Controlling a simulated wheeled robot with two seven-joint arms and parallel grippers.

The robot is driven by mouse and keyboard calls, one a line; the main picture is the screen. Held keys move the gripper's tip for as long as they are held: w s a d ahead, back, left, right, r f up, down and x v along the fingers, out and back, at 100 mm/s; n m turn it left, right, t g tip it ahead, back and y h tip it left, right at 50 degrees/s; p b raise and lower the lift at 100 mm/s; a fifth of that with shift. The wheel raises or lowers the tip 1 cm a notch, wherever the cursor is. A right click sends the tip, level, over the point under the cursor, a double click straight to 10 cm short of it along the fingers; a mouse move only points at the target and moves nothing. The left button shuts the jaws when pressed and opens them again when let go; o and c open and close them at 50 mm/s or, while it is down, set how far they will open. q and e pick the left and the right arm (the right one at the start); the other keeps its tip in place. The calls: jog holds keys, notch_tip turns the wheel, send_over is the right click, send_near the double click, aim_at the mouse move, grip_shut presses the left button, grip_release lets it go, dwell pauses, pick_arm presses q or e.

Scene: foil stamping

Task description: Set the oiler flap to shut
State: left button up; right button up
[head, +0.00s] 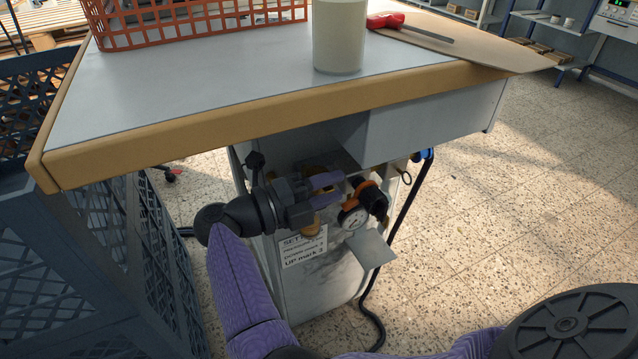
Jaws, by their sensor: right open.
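Under the table, a pale metal cabinet (330,278) carries air fittings. A round pressure gauge (352,216) sits beside a black knob with an orange ring (371,197). Below them a flat light grey plate (372,249) sticks out from the front; it may be the oiler flap, but I cannot tell for sure. My right gripper (334,190) is in front of the fittings, just left of the gauge and knob, above and left of the plate. Its purple fingers are apart, with nothing seen between them. It partly hides brass parts (311,220) behind it. My left gripper is not seen.
The table's wooden edge (240,113) overhangs the fittings. A printed label (303,247) is on the cabinet front below my gripper. A black hose (405,222) hangs at the right. Blue-grey crates (75,230) stand left. Floor (520,190) at the right is clear.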

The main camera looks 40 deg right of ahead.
jog(key=v, duration=0.9)
jog(key=shift+a, duration=0.35)
